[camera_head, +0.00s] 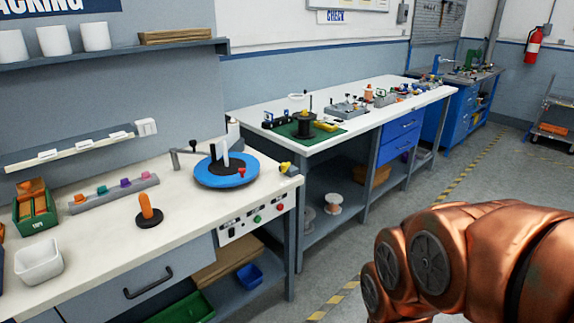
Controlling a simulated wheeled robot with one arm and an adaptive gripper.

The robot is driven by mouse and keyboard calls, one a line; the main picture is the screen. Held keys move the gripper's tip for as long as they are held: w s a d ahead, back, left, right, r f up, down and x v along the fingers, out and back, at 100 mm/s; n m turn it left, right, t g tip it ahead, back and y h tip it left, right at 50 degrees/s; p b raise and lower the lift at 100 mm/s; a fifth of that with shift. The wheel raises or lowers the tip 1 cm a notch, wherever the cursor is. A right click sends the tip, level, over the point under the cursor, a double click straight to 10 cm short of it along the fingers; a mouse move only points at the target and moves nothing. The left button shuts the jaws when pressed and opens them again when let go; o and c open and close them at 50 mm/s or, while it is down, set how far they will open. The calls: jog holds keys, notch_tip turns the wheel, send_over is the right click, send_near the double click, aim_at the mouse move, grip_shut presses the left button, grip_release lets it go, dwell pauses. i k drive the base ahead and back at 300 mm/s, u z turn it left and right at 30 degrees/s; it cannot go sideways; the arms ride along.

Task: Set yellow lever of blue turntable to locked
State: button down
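The blue turntable (209,182) lies flat on the near white workbench, close to its right end. A dark hub, an upright white post and a small orange-red piece (241,171) are on top of it. A small yellow piece (285,167) with a dark part sticks up just right of the turntable, near the bench edge. It may be the yellow lever; it is too small to tell its setting. My gripper is out of view; only my copper-coloured arm shows at the lower right.
The near white bench (180,215) also holds an orange peg on a black base (149,213), a white bin (38,262) and a green box (34,212). A grey bracket arm (187,155) stands left of the turntable. Open floor lies right of the benches.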

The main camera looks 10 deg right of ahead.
aim_at(285, 166)
jog(key=u, duration=0.65)
jog(key=i, duration=0.65)
jog(key=u, duration=0.45)
